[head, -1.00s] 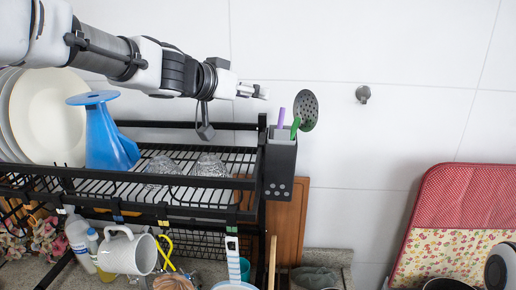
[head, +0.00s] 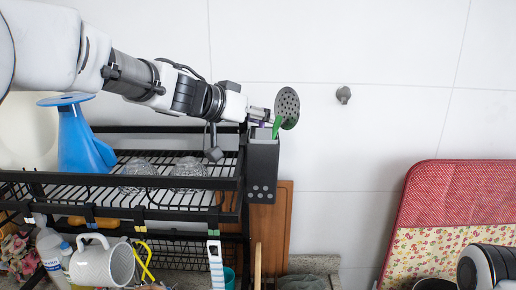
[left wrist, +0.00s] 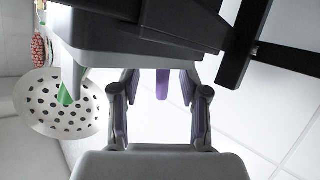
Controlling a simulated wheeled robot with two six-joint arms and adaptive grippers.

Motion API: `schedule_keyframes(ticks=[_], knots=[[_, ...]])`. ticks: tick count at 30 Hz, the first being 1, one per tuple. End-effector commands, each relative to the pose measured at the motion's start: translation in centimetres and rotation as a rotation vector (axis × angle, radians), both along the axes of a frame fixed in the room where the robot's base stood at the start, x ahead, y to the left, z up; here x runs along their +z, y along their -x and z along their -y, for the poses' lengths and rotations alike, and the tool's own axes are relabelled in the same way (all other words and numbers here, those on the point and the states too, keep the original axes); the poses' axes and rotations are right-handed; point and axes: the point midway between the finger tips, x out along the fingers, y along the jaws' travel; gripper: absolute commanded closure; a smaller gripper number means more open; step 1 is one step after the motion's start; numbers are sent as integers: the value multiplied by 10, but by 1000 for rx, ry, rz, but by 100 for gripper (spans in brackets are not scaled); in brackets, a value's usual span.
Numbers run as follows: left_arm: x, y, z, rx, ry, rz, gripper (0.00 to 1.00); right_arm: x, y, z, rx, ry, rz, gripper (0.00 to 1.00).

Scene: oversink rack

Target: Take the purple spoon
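The purple spoon's handle (left wrist: 162,84) shows in the left wrist view, between the two fingers of my left gripper (left wrist: 159,92), with gaps on both sides. The gripper is open. In the head view my left gripper (head: 260,112) is at the top of the dark utensil holder (head: 262,170), and it hides most of the purple spoon. A green utensil (head: 277,127) and a perforated skimmer (head: 286,106) stand in the same holder, just right of the gripper.
The holder hangs at the right end of the black rack (head: 150,202). A blue pitcher-like item (head: 80,145) and clear glasses (head: 188,172) stand on the rack, left of the holder. A wall knob (head: 343,95) is to the right. The wall between is free.

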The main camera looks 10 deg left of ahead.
Motion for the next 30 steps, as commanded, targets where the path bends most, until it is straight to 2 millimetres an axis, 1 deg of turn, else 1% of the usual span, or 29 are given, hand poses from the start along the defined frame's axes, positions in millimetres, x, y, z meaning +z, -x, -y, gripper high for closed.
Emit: schedule_keyframes(ticks=[1,2,3,13,17,20,23,30], knots=[[0,0,0,0,0,0,76,0,0,0,0,0,0,60],[0,0,0,0,0,0,86,0,0,0,0,0,0,60],[0,0,0,0,1,-1,100,0,0,0,0,0,0,60],[-1,0,0,1,0,-1,100,0,0,0,0,0,0,60],[4,0,0,0,1,-1,100,2,0,0,0,0,0,60],[13,0,0,0,0,1,100,6,0,0,0,0,0,60],[30,0,0,1,-1,3,100,12,0,0,0,0,0,60],[86,0,0,0,-1,4,100,31,0,0,0,0,0,60]])
